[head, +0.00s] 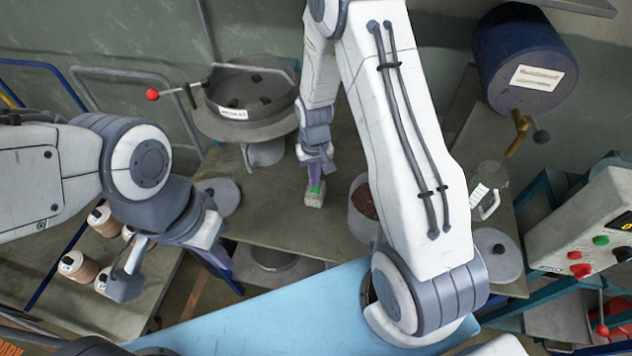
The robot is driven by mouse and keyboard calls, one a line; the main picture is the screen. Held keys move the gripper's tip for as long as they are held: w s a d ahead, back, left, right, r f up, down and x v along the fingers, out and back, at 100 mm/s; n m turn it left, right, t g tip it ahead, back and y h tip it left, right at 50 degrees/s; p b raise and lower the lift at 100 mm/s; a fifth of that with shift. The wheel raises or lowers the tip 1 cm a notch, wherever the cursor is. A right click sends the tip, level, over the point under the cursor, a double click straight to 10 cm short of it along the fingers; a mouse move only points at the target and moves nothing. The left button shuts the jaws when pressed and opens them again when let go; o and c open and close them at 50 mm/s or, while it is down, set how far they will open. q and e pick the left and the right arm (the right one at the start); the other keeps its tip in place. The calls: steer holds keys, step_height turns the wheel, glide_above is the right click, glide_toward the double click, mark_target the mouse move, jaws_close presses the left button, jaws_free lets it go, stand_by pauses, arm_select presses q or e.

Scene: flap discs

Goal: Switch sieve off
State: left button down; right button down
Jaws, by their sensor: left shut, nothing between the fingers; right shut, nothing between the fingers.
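The sieve (245,112) is a round grey pan with a white label and dark lumps in it, at the back left of the table. A lever with a red ball (152,95) sticks out from its left side. A small pale switch box (314,200) with a green part on top stands on the table to the right of the sieve. My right gripper (317,178) is shut and points down right at the box; I cannot tell whether it touches. My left gripper (125,278) is shut and empty, low at the left.
A pot of brown grains (362,198) is partly hidden behind my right arm. A blue drum (522,60), a glass jug (487,188) and a control panel (590,235) are at the right. Wound spools (78,266) stand on a lower shelf at the left.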

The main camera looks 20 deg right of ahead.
mark_target(314, 190)
step_height(314, 190, up, 4)
steer(key=p, duration=0.3)
steer(key=shift+r, duration=0.1)
stand_by(0.4)
steer(key=s+a+r+n+b, duration=0.4)
steer(key=s+a+r, duration=0.5)
steer(key=a+r, duration=0.25)
steer(key=s+a+r+n+b, duration=0.1)
steer(key=s+n, duration=0.1)
steer(key=s, duration=0.5)
steer(key=s+a+r+n+y+b, duration=0.1)
steer(key=s+r+n, duration=0.1)
steer(key=s, duration=0.5)
steer(key=shift+s+a+r, duration=0.25)
steer(key=shift+s+a, duration=0.05)
steer(key=shift+s, duration=0.05)
